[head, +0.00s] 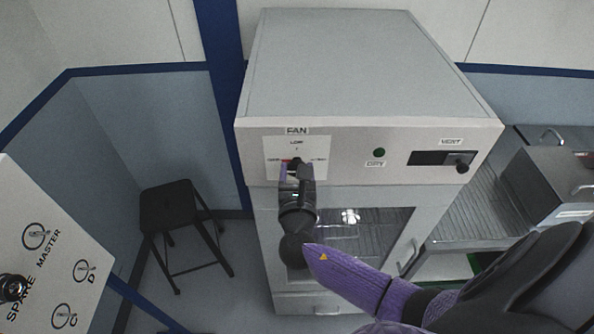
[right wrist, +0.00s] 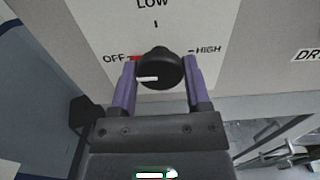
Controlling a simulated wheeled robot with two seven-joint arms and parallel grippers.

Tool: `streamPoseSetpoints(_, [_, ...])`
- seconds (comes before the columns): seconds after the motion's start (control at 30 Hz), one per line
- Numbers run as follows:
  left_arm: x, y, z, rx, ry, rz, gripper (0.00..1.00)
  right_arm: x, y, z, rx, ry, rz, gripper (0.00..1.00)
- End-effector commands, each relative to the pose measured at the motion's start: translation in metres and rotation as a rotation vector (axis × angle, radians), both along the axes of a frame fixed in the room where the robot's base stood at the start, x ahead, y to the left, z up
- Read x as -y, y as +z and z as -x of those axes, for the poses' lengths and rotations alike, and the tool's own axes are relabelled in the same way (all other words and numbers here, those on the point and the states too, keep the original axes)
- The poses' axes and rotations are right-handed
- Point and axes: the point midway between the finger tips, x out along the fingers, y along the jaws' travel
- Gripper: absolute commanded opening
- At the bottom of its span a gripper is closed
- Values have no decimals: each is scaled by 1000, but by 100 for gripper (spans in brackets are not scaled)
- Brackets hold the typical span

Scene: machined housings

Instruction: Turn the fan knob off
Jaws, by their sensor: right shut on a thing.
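The fan knob (right wrist: 160,68) is round and black, with a white pointer line on its left side. It sits on a white plate (right wrist: 112,30) marked LOW at the top, OFF at the left beside a red mark, and HIGH at the right. The pointer line lies nearly level, towards the OFF side. My right gripper (head: 297,171) reaches the plate under the FAN label. In the right wrist view its two purple fingers (right wrist: 163,72) are shut on the knob from left and right. In the head view the gripper partly hides the knob. My left gripper is out of view.
A glass door with a handle lies below. A black stool (head: 170,205) stands left, and a labelled panel (head: 45,250) is at lower left.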

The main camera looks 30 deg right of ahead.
Motion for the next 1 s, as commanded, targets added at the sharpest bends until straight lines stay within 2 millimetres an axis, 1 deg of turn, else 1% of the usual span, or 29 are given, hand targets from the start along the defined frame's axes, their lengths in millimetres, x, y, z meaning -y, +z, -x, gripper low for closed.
streamPoseSetpoints(0.03, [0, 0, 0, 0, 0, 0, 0, -1, -3, 1, -8, 1, -2, 65])
streamPoseSetpoints(0.07, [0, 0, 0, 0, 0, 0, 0, -1, -3, 1, -8, 1, -2, 72])
streamPoseSetpoints(0.1, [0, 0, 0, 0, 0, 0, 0, -1, -3, 1, -7, 1, -2, 80])
streamPoseSetpoints(0.17, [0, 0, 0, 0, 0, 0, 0, 0, -2, 1, -6, 1, -2, 93])
streamPoseSetpoints(0.2, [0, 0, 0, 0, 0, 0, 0, 0, -2, 1, -5, 1, -2, 96])
streamPoseSetpoints(0.43, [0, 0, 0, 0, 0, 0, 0, 0, -1, 1, -3, 0, -2, 96])
streamPoseSetpoints(0.53, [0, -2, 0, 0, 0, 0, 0, -5, -2, 8, -2, 3, -2, 96])
streamPoseSetpoints(0.57, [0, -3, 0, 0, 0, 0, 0, -8, -3, 12, -3, 3, -2, 96])
streamPoseSetpoints(0.83, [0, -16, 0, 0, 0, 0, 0, -41, -4, 67, -4, 1, -5, 96])
streamPoseSetpoints(0.9, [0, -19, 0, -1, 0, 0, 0, -47, -4, 76, -5, 2, -3, 96])
streamPoseSetpoints(1.0, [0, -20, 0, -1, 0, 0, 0, -51, -3, 84, -4, 1, -3, 96])
